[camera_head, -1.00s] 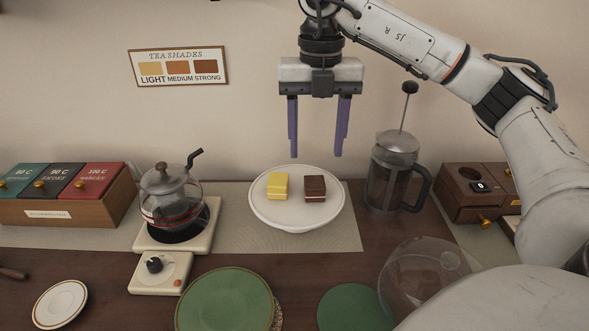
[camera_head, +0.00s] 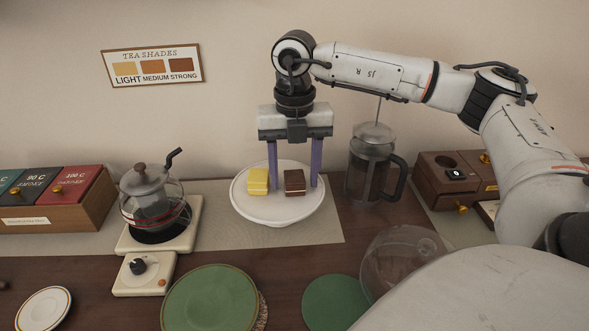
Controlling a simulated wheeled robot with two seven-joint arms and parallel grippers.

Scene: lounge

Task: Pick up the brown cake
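The brown cake (camera_head: 295,183) is a small layered cube on the right half of a white round plate (camera_head: 277,211). A yellow cake (camera_head: 258,182) sits just left of it, with a narrow gap between them. My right gripper (camera_head: 295,181) points down at the plate with its two purple fingers spread wide. One finger stands near the gap between the cakes and the other is to the right of the brown cake. The brown cake appears between the fingers, neither of which visibly grips it. My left gripper is out of view.
A French press (camera_head: 370,165) stands right of the plate. A glass kettle (camera_head: 155,205) on a cream warmer (camera_head: 148,284) stands left. Tea boxes (camera_head: 60,200) are at far left.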

